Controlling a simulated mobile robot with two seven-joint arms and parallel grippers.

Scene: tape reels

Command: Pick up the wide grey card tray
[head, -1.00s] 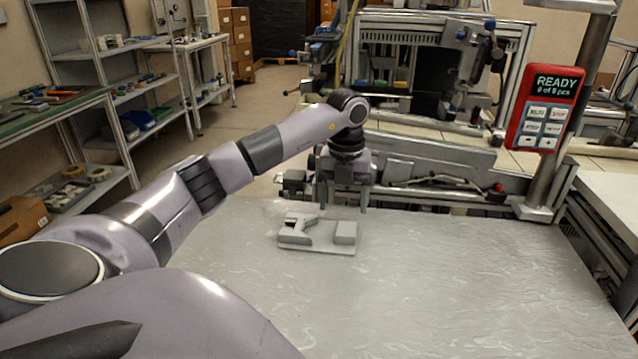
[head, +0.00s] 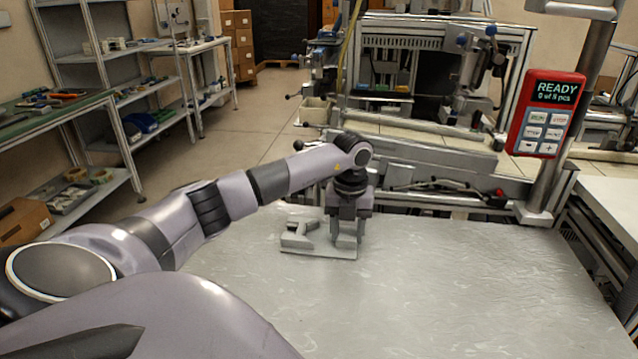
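The wide grey card tray (head: 300,248) lies flat on the grey bench top, left of the middle in the head view. It is a thin slab with a notched raised part at its left and a raised block at its right end. My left gripper (head: 347,238) points straight down over the right end. Its two fingers stand on either side of the raised block, close against it, and look shut on it. The gripper hides much of the block. The tray seems to rest on the bench. My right gripper is not in view.
The bench top (head: 450,290) is clear to the right and in front of the tray. A metal frame runs along its far edge. A red panel (head: 547,112) reading READY hangs on a post at the right. Shelves stand at the left.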

